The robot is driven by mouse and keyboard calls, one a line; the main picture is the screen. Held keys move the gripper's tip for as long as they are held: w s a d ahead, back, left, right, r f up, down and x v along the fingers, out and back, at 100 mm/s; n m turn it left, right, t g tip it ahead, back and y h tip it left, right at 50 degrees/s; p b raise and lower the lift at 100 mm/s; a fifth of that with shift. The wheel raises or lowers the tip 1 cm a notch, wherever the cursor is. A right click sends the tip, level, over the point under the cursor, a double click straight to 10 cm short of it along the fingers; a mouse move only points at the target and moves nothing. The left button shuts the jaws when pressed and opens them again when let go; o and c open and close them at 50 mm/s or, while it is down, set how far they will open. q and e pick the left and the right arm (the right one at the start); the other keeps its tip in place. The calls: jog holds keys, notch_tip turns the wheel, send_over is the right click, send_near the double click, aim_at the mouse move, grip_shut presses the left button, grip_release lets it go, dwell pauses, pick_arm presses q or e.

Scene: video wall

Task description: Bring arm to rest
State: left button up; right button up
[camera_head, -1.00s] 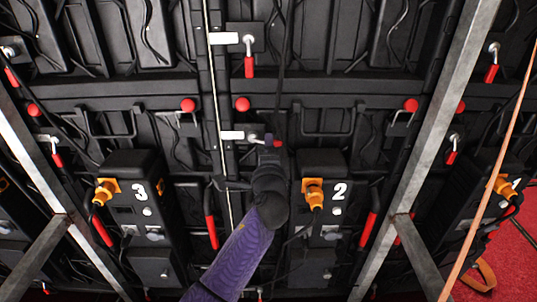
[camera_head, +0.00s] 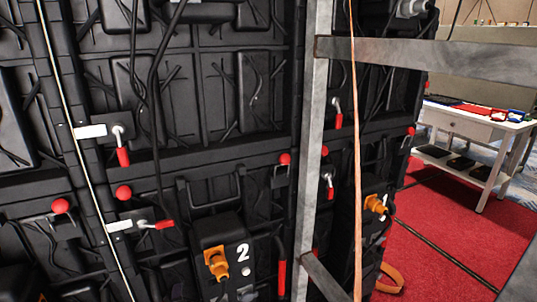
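Neither of my arms nor my grippers shows in the head view. The back of the black video wall (camera_head: 215,100) fills the left and middle. A latch (camera_head: 150,225) near the lower left has its red handle pointing sideways to the right. Another latch (camera_head: 122,145) above it has its red handle hanging down. Module box 2 (camera_head: 222,235) with an orange plug (camera_head: 217,262) is at the bottom middle.
A grey metal frame post (camera_head: 312,150) and crossbar (camera_head: 430,57) stand in front of the wall. An orange strap (camera_head: 357,150) hangs beside the post. A white table (camera_head: 470,127) with items stands at the right on red carpet (camera_head: 430,230), which has open floor.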

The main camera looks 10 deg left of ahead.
pick_arm(q)
jog(key=s+d+f+n+g+h+p, duration=0.3)
jog(key=s+f+g, duration=0.4)
jog(key=s+f, duration=1.25)
jog(key=s+a+f+n+g+h, duration=0.1)
jog(key=s+f+n+g, duration=0.2)
jog(key=s, duration=1)
jog(key=s+a+f+n+g+h, duration=0.1)
jog(key=s+f+n+g, duration=0.2)
jog(key=s, duration=1.1)
notch_tip(320, 180, down, 2)
jog(key=shift+g, duration=0.3)
jog(key=shift+a, duration=0.1)
